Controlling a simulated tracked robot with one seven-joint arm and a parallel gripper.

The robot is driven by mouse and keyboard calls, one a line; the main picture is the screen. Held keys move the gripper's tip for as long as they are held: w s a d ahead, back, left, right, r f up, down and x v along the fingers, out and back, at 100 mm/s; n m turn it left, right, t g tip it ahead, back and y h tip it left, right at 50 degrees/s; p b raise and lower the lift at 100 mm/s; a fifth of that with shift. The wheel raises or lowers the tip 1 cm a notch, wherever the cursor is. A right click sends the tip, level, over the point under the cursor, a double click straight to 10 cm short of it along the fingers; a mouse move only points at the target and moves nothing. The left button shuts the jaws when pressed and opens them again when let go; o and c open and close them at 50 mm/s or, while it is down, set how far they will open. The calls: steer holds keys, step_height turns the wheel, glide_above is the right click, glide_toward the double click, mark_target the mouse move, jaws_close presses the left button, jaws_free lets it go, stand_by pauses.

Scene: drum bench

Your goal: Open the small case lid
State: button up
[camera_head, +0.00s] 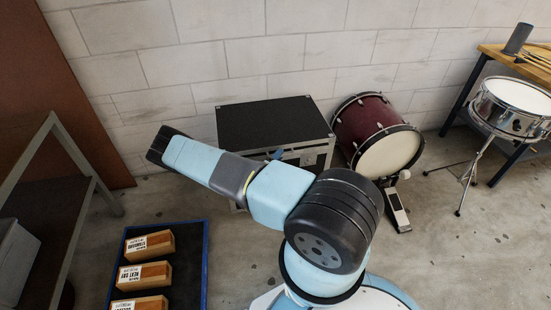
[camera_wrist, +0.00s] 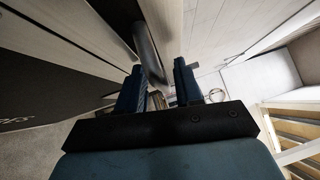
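A black-topped case (camera_head: 272,122) with metal edges stands on the floor against the wall in the head view. Its lid looks shut and level. My arm covers part of its front, where a latch plate (camera_head: 309,158) shows. A small dark blue piece at the case's front edge may be part of my gripper, but most of the gripper is hidden there. In the wrist view my gripper (camera_wrist: 160,88) has its two blue fingers apart. A dark grey bar (camera_wrist: 148,50) shows beyond and between the fingertips; I cannot tell whether it touches them.
A red bass drum (camera_head: 375,135) with a pedal (camera_head: 398,208) stands right of the case. A snare drum (camera_head: 515,108) on a stand is farther right, by a wooden table (camera_head: 520,64). A blue-edged tray (camera_head: 204,270) with wooden blocks lies front left, beside a grey rack (camera_head: 52,215).

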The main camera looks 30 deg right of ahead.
steer(key=shift+d+r, duration=0.1)
steer(key=shift+c, duration=0.4)
steer(key=c, duration=0.4)
jaws_close()
